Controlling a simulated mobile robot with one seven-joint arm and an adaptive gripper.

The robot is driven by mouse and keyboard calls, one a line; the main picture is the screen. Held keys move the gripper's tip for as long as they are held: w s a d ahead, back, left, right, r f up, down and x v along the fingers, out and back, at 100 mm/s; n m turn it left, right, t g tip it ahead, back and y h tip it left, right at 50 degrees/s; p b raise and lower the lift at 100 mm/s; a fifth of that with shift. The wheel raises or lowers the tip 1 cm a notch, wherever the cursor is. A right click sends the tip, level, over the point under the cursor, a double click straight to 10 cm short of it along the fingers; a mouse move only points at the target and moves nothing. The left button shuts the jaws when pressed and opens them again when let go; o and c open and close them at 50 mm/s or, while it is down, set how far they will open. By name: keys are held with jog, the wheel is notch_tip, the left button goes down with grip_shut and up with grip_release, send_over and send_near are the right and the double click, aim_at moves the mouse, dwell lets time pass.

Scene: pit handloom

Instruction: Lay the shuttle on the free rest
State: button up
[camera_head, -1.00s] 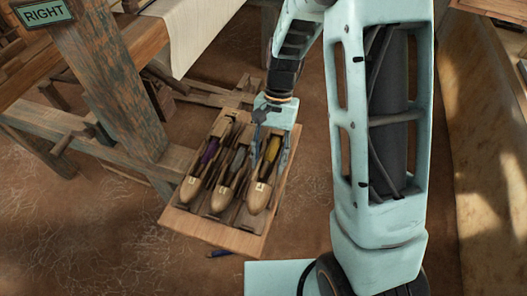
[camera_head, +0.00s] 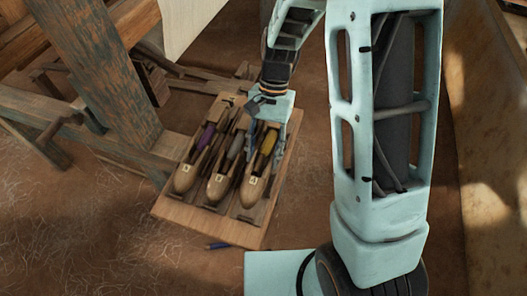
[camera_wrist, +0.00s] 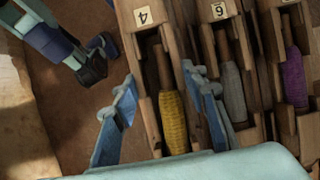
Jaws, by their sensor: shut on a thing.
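Three wooden boat-shaped shuttles lie side by side on a wooden board (camera_head: 235,232) with dark rests. The left one holds purple yarn (camera_head: 206,136), the middle one grey yarn (camera_head: 236,145). The right shuttle (camera_head: 253,188) holds yellow yarn and bears a 4 in the wrist view (camera_wrist: 144,17). My gripper (camera_head: 265,143) is over this yellow shuttle, pointing down. In the wrist view its blue fingers (camera_wrist: 158,112) stand on either side of the yellow bobbin, shut on the shuttle. The grey shuttle (camera_wrist: 219,12) is close beside the right finger. I cannot make out an empty rest.
A thick worn loom post (camera_head: 105,80) and wooden beams stand left of the board. A pale cloth (camera_head: 185,25) hangs behind. Bare earth floor (camera_head: 110,240) is open at front left.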

jog(key=shift+f+b, duration=1.05)
jog(key=shift+f, duration=1.05)
jog(key=o, duration=1.4)
jog(key=shift+o, duration=0.2)
jog(key=shift+r, duration=0.1)
notch_tip(320, 180, up, 8)
jog(key=p, duration=0.6)
jog(key=shift+p, duration=0.4)
